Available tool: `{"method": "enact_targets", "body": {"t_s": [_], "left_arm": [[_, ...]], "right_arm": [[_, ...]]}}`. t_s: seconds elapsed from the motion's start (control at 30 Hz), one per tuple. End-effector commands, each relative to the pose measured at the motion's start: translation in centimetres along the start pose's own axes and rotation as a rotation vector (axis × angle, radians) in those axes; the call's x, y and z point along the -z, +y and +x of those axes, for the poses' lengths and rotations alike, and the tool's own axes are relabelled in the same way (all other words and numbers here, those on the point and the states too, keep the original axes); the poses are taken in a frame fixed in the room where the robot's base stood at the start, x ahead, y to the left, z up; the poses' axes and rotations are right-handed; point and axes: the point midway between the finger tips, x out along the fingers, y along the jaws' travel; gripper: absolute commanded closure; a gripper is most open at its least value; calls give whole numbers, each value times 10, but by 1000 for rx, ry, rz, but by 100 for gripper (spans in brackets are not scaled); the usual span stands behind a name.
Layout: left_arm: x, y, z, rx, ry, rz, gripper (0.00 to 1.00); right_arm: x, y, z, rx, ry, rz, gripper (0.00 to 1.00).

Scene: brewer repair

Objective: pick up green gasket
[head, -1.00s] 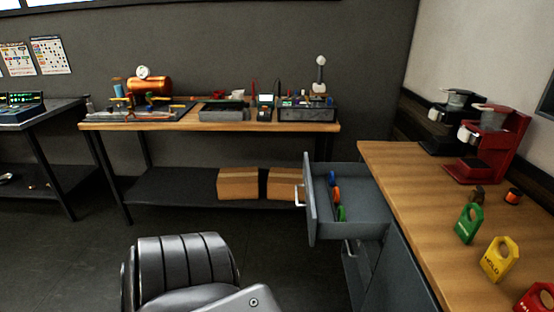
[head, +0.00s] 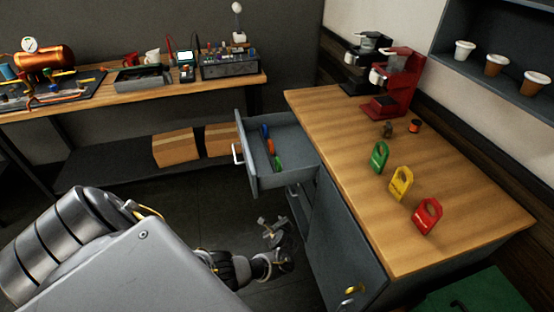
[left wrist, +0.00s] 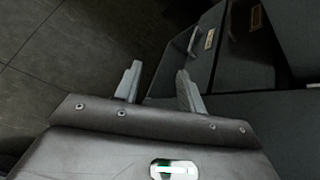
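The green gasket (head: 277,163) lies in the open drawer (head: 283,182), at the near end of a row with an orange gasket (head: 270,147) and a blue gasket (head: 265,131). My left gripper (head: 268,225) is below and in front of the drawer, near the cabinet, apart from the gaskets. In the left wrist view its two fingers (left wrist: 157,82) stand apart with nothing between them. The gaskets do not show in that view. My right gripper is not in view.
The wooden counter (head: 450,232) carries green (head: 380,157), yellow (head: 401,183) and red tags (head: 428,215) and a red coffee machine (head: 398,85). The drawer's front panel and handle (head: 237,153) stick out over the floor. A workbench (head: 130,88) stands behind.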

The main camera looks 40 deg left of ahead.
Motion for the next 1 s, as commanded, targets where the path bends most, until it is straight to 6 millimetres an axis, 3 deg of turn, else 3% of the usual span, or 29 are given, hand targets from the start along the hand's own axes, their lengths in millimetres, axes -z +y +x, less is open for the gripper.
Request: {"method": "enact_targets", "body": {"t_s": [0.03,0.1,0.2,0.3,0.57,1.0], "left_arm": [[-37,-41,-13,20,-56,84,60],[-71,-78,-23,25,-122,200,60],[-109,-116,-38,17,-193,323,60],[-133,-138,-48,3,-235,402,60],[-148,-151,-54,-12,-263,464,60],[-162,-152,-1,-14,-263,462,60]], "right_arm": [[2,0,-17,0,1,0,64],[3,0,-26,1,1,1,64],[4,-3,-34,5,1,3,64],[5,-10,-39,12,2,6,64],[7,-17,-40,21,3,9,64],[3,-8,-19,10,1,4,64]]}}
